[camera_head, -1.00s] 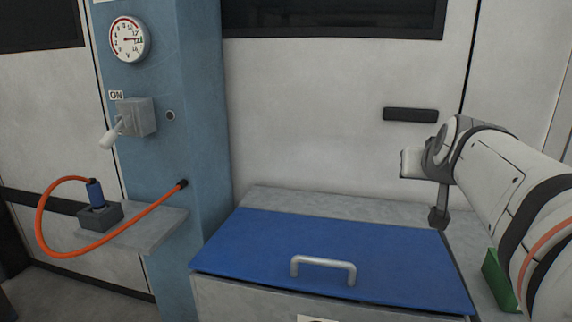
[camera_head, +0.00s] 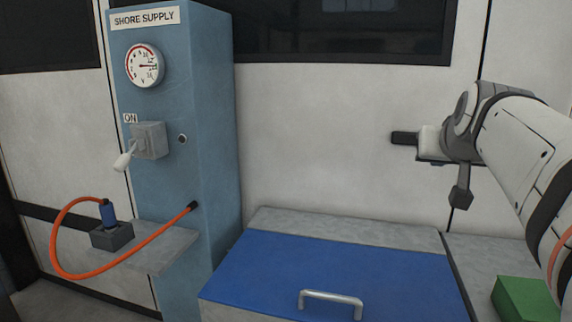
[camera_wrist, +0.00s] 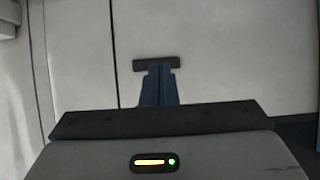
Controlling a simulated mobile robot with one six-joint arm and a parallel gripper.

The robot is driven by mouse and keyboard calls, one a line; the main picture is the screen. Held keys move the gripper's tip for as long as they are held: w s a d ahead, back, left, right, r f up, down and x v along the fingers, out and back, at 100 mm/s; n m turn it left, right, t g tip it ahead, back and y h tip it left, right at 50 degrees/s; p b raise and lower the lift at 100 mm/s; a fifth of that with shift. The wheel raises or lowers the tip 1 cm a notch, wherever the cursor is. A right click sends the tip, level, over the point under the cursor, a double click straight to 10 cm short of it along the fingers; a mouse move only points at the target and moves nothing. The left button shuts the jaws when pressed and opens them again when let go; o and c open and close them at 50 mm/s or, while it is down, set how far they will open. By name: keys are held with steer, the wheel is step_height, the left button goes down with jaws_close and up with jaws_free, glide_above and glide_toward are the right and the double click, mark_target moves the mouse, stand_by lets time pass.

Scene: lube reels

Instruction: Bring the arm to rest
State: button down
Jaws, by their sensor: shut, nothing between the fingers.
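My arm reaches in from the right in the head view. Its gripper (camera_head: 430,146) points left in the air, above and behind the right part of the blue-lidded box. In the wrist view my gripper (camera_wrist: 158,68) shows its two blue-grey fingers together, with nothing between them. I cannot tell how far the fingertips are from the wall.
The blue lid (camera_head: 330,275) with a grey handle (camera_head: 331,300) is closed. A green block (camera_head: 525,300) lies under my arm. At left stands the blue shore supply post (camera_head: 185,90) with a gauge (camera_head: 145,66), a lever switch (camera_head: 148,141) and an orange cable (camera_head: 100,275) on its shelf.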

steer(key=s+a+f+n+g+y+p, duration=0.2)
steer(key=s+a+f+g+p, duration=0.2)
steer(key=s+a+f+p, duration=0.2)
steer(key=s+a+f+n+g+y+p, duration=0.2)
steer(key=s+a+f+g+p, duration=0.2)
steer(key=s+a+p, duration=0.5)
step_height(320, 180, down, 2)
steer(key=a+p, duration=0.2)
steer(key=p, duration=0.1)
steer(key=shift+s+a+f, duration=0.15)
steer(key=shift+s, duration=0.05)
